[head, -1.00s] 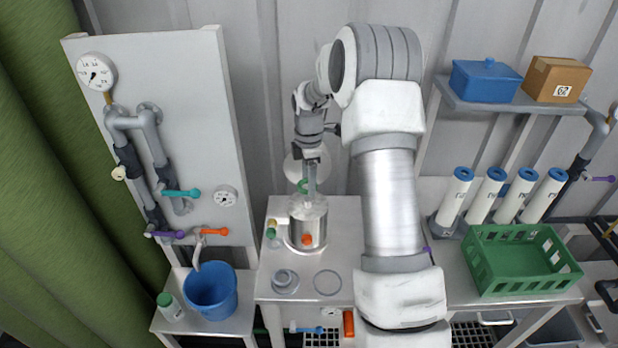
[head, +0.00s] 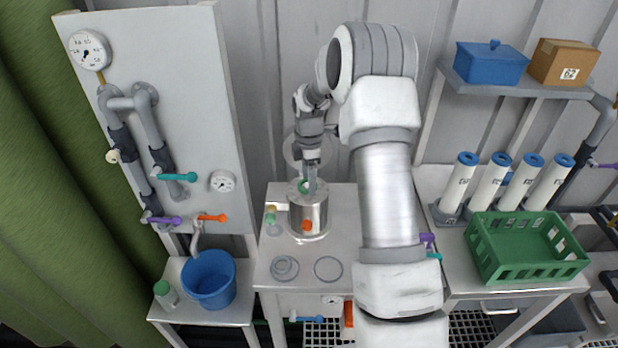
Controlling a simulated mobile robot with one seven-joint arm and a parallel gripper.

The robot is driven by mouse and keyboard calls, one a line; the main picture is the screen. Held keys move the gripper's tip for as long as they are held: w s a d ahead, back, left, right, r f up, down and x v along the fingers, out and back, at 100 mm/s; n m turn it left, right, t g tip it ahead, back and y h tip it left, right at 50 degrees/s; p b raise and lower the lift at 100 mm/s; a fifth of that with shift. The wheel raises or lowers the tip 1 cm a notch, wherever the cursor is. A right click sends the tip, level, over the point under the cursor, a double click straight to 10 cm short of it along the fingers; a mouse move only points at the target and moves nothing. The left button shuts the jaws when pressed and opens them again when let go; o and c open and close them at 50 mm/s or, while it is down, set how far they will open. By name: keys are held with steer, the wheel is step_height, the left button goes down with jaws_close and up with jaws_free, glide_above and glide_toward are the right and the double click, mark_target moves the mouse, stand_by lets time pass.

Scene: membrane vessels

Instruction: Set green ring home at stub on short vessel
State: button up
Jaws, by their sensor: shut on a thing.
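My gripper (head: 311,172) points down over the short steel vessel (head: 310,212) and is shut on the green ring (head: 304,187). The ring shows as a small green arc at the left of the fingers, at the height of the vessel's top in the head view. The vessel stands upright on the steel table and has an orange piece low on its front. The stub is not clearly seen behind the ring and fingers. I cannot tell whether the ring touches it.
A grey flanged ring (head: 285,267) and a thin flat ring (head: 328,269) lie on the table in front. Small green and tan pieces (head: 270,214) stand left of the vessel. A pipe panel (head: 190,110) rises at left. A green crate (head: 530,262) is at right.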

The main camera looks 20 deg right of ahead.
steer(key=shift+f, duration=0.3)
stand_by(0.6)
steer(key=o, duration=1.4)
step_height(320, 180, up, 18)
steer(key=shift+f+b, duration=0.25)
steer(key=shift+b, duration=0.3)
